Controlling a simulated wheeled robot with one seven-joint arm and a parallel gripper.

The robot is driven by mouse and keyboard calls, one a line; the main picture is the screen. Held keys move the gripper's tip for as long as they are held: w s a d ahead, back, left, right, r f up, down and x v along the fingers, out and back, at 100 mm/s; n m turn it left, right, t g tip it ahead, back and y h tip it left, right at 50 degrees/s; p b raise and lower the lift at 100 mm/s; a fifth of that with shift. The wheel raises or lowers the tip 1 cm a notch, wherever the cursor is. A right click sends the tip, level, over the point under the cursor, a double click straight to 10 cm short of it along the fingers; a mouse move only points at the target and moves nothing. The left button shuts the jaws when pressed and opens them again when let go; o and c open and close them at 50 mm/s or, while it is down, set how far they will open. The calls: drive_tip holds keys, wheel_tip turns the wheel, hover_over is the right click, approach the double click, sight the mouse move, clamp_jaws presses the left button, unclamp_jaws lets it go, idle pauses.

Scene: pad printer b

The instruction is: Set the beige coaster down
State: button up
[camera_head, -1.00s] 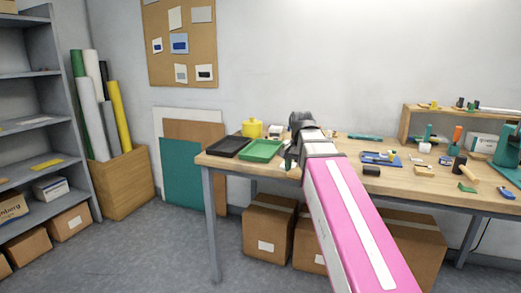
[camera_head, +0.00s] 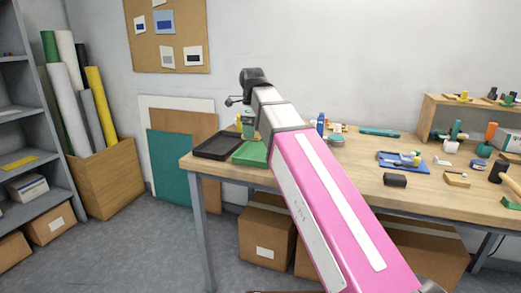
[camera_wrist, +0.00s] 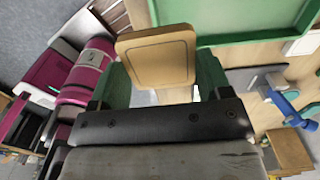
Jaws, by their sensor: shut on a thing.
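The beige coaster (camera_wrist: 157,58) is a flat rounded square with an inner border line. My gripper (camera_wrist: 160,80), with green fingers, is shut on it in the wrist view, one finger at each side. In the head view my gripper (camera_head: 248,127) is above the table near the trays, and the coaster cannot be made out there. The green tray (camera_head: 250,154) lies below and beside my gripper, partly covered by my arm. It also shows in the wrist view (camera_wrist: 228,40), beyond the coaster. I cannot tell the coaster's height above the table.
A black tray (camera_head: 215,146) sits left of the green one at the wooden table's (camera_head: 340,171) left end. A blue tool holder (camera_head: 398,160), a dark block (camera_head: 395,180) and several small parts lie to the right. Cardboard boxes (camera_head: 266,238) stand underneath.

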hover_over(260, 152)
drive_tip(key=f, duration=0.6)
drive_tip(key=shift+s+d+f, duration=0.1)
drive_tip(key=shift+s+f, duration=0.15)
drive_tip(key=shift+f, duration=2.2)
drive_tip(key=shift+f, duration=0.15)
drive_tip(key=o, duration=0.8)
drive_tip(key=shift+r, duration=6.15)
